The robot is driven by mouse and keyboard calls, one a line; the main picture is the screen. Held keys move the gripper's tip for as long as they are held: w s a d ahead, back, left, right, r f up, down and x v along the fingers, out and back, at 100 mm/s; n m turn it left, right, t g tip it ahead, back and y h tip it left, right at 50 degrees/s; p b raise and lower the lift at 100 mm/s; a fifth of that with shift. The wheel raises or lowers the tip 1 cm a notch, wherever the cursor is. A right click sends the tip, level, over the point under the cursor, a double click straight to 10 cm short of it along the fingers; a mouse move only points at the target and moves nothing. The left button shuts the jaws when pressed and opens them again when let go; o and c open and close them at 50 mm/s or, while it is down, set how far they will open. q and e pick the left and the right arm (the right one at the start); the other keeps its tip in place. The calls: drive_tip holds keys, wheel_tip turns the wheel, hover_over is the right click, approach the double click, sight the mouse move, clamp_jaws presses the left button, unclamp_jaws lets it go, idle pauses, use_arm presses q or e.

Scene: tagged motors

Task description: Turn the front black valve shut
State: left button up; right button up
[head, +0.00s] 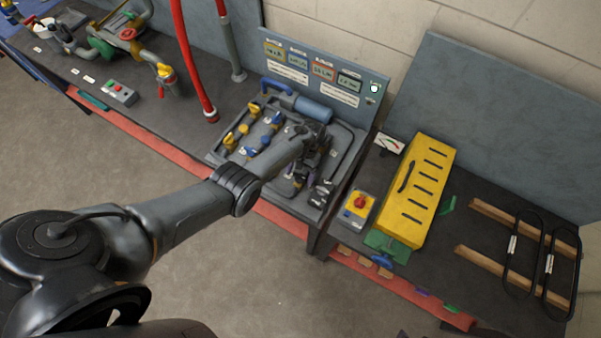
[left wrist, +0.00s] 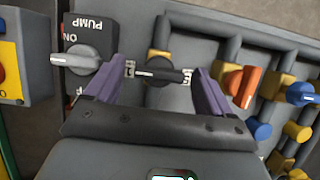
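The black valve (left wrist: 160,75) shows in the left wrist view, a dark lever handle on a yellow body set in a grey pipe. Its handle lies sideways in that picture, with small white labels by its two ends. My left gripper (left wrist: 158,85) has purple fingers spread wide, one on each side of the handle, with gaps between fingers and handle. In the head view my left gripper (head: 314,148) is over the right part of the pipe board (head: 225,158) and hides the black valve. My right gripper is not in view.
A grey PUMP knob (left wrist: 80,57) stands close left of the left finger. An orange-handled valve (left wrist: 243,85) and blue-handled valves (left wrist: 300,93) stand to the right. In the head view, a yellow switch box (head: 357,207) and a yellow case (head: 418,185) stand right of the board.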

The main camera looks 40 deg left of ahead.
use_arm(q)
drive_tip(key=shift+w+r, duration=0.25)
drive_tip(key=shift+r, duration=0.3)
drive_tip(key=p+v, duration=0.1)
drive_tip(key=v, duration=0.8)
drive_tip(key=shift+r, duration=0.3)
drive_tip(key=shift+f, duration=0.1)
